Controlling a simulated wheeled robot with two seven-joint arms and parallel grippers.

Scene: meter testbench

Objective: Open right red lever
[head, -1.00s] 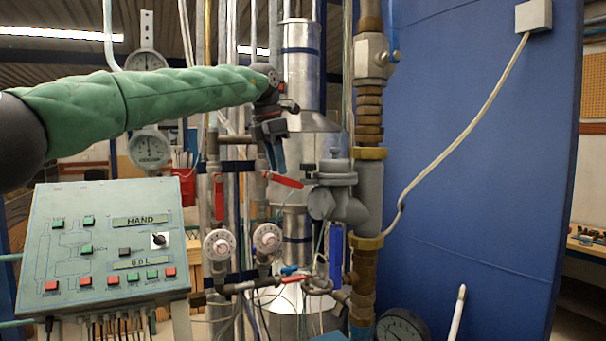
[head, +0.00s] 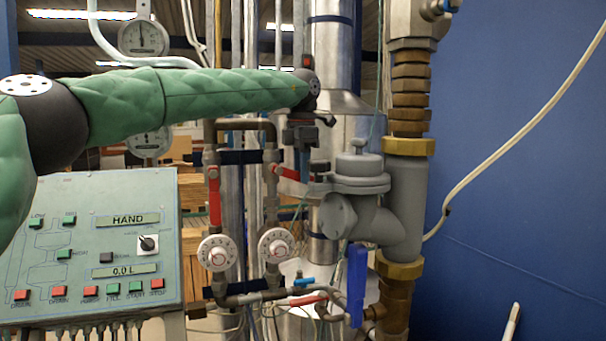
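The right red lever (head: 287,173) sits on the right vertical pipe, slanting down to the right from its pivot. A second red lever (head: 214,196) hangs straight down on the left pipe. My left gripper (head: 303,172) points downward at the outer end of the right lever and overlaps it in the picture. I cannot tell whether it touches the lever. Its fingers are seen nearly edge-on, so their opening is unclear. My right gripper is not in view.
Two white dials (head: 217,253) sit below the levers. A grey meter body (head: 370,205) stands close to the right of my gripper, with a blue handle (head: 357,285) below. A control panel (head: 95,250) is at the left. A blue wall (head: 520,170) fills the right.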

